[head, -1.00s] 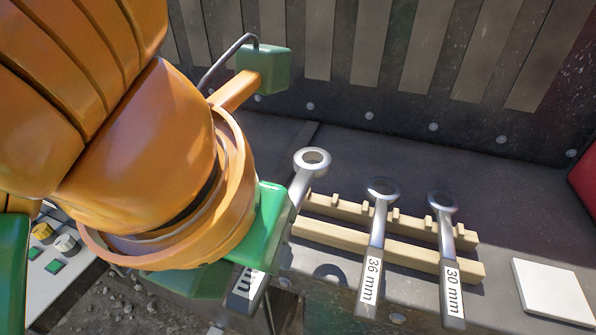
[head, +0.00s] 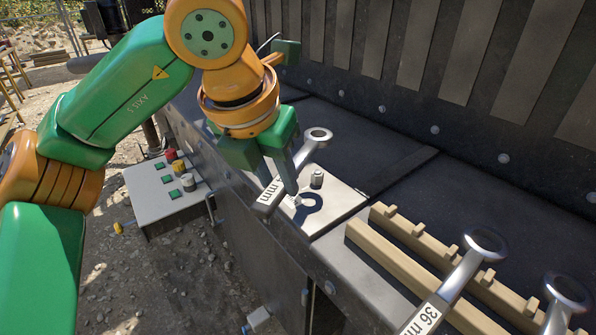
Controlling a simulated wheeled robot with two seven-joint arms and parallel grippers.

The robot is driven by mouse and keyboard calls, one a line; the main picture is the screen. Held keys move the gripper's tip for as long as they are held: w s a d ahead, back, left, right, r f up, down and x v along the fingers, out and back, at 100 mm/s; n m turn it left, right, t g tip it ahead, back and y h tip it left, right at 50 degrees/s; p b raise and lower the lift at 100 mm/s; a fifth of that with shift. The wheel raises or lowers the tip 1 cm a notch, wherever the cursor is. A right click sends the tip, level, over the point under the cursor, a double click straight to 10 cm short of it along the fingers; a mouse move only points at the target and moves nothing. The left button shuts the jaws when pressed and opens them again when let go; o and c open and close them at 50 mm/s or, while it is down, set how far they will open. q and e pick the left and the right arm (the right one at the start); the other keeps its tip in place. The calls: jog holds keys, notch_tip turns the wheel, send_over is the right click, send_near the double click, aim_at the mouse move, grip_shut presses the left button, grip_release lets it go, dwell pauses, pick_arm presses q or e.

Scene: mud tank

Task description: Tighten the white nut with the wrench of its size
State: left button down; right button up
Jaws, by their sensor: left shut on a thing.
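My left gripper (head: 281,165) is shut on a grey ring-ended wrench (head: 306,151), held tilted above a pale plate (head: 345,199) on the tank's ledge. The wrench's ring is up and to the right of the fingers. Its label shows "mm", but the size number is hidden. A small pale nut (head: 297,201) sits on the plate below the wrench, beside the ring's round shadow. A grey stud or nut (head: 317,178) stands farther back on the plate. The ring is apart from both. My right gripper is out of view.
A wooden rack (head: 392,255) at the lower right holds the 36 mm wrench (head: 464,269) and another wrench (head: 566,296), partly cut off. A button box (head: 160,196) stands at the left. The ribbed tank wall (head: 400,100) rises behind the ledge.

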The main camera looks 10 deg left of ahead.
pick_arm(q)
jog(key=shift+a+f+b, duration=0.15)
jog(key=shift+f+b, duration=0.35)
jog(key=shift+f, duration=0.15)
jog(key=shift+w+f+b, duration=0.1)
jog(key=shift+f+b, duration=0.25)
jog(key=shift+f, duration=0.05)
jog(key=shift+d+f+b, duration=0.3)
jog(key=shift+f+b, duration=0.3)
jog(key=shift+f, duration=0.1)
jog(key=shift+a+f+b, duration=0.1)
jog(key=shift+f+b, duration=2.45)
jog(key=shift+f, duration=0.3)
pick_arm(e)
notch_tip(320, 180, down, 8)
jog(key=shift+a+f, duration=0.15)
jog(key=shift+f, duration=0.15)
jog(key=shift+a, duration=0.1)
